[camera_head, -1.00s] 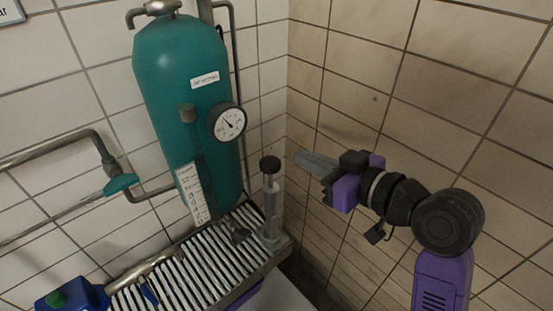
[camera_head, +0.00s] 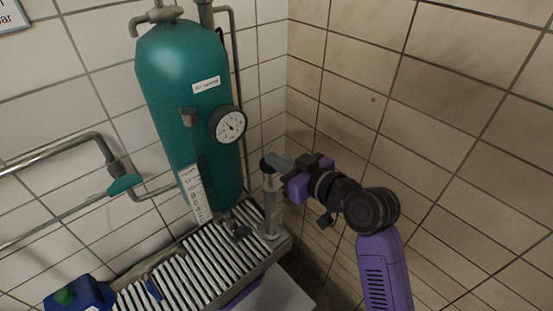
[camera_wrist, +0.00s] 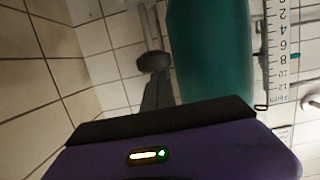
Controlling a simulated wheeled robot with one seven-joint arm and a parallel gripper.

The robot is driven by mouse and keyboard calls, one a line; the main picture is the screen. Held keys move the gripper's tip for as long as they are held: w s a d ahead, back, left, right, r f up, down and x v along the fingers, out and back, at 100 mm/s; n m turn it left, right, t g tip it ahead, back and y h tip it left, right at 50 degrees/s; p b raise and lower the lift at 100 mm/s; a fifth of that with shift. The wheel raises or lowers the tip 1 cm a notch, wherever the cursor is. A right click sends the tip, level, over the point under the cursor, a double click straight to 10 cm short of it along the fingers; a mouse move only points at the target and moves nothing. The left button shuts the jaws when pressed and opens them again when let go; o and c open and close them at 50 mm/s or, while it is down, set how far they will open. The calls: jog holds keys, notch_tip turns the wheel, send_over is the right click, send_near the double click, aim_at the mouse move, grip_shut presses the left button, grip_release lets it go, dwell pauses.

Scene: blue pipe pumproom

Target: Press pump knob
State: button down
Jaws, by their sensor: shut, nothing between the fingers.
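The pump knob (camera_head: 265,165) is a black round cap on top of a slim grey upright cylinder (camera_head: 271,205) at the grate's right corner. My gripper (camera_head: 275,162) reaches in from the right, and its grey fingers are at the knob's top, hiding part of it. The fingers are shut and empty. In the wrist view, which is turned over, the dark knob (camera_wrist: 154,61) sits just past the tip of my grey fingers (camera_wrist: 157,92). I cannot tell whether they touch.
A teal tank (camera_head: 185,100) with a round gauge (camera_head: 228,125) stands left of the pump. A slatted metal grate (camera_head: 190,270) lies below, with a blue box with a green button (camera_head: 75,294) at its left. Tiled walls close the corner behind and right.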

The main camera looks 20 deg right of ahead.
notch_tip(320, 180, down, 6)
jog(key=b, duration=0.4)
jog(key=shift+f+b, duration=0.2)
jog(key=shift+b, duration=0.2)
